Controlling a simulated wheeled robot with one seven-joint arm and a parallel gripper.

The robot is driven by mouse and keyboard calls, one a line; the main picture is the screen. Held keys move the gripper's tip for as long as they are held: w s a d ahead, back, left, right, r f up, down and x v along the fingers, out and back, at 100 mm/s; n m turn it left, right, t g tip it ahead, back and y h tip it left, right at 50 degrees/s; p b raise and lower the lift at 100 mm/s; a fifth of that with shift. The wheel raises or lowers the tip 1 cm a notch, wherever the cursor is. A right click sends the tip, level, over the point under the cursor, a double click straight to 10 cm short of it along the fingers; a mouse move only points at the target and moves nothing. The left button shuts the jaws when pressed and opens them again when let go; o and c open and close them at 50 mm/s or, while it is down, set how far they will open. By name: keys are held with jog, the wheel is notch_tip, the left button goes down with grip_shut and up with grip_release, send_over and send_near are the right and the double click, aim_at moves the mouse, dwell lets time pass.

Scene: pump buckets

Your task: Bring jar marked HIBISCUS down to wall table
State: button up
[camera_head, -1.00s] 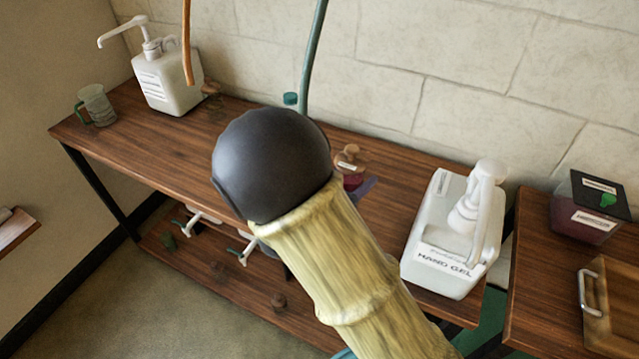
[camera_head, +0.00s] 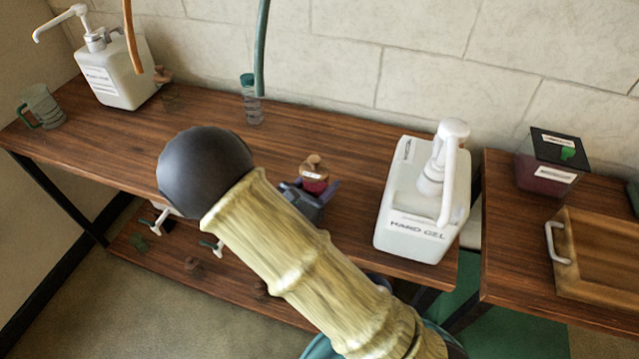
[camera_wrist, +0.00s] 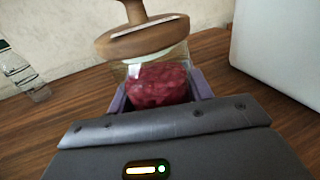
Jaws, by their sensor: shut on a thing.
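A small glass jar (camera_head: 314,176) with dark red contents and a wooden knobbed lid is on or just above the wooden wall table (camera_head: 350,140). A label strip shows on the lid, but I cannot read its words. In the wrist view the jar (camera_wrist: 157,84) sits between my gripper's purple fingers, slightly tilted in the picture. My gripper (camera_wrist: 160,95) is shut on the jar. In the head view my gripper (camera_head: 308,192) is partly hidden behind my arm. Whether the jar's base touches the table is hidden.
A white HAND GEL pump bucket (camera_head: 415,215) stands right of the jar. A clear bottle with a green cap (camera_head: 252,100), another white pump bucket (camera_head: 118,75) and a glass mug (camera_head: 42,105) stand left. A dark-lidded container (camera_head: 545,165) and wooden tray (camera_head: 600,255) are on the right table.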

jog(key=shift+f, duration=0.15)
jog(key=o, duration=1.2)
jog(key=v, duration=1.2)
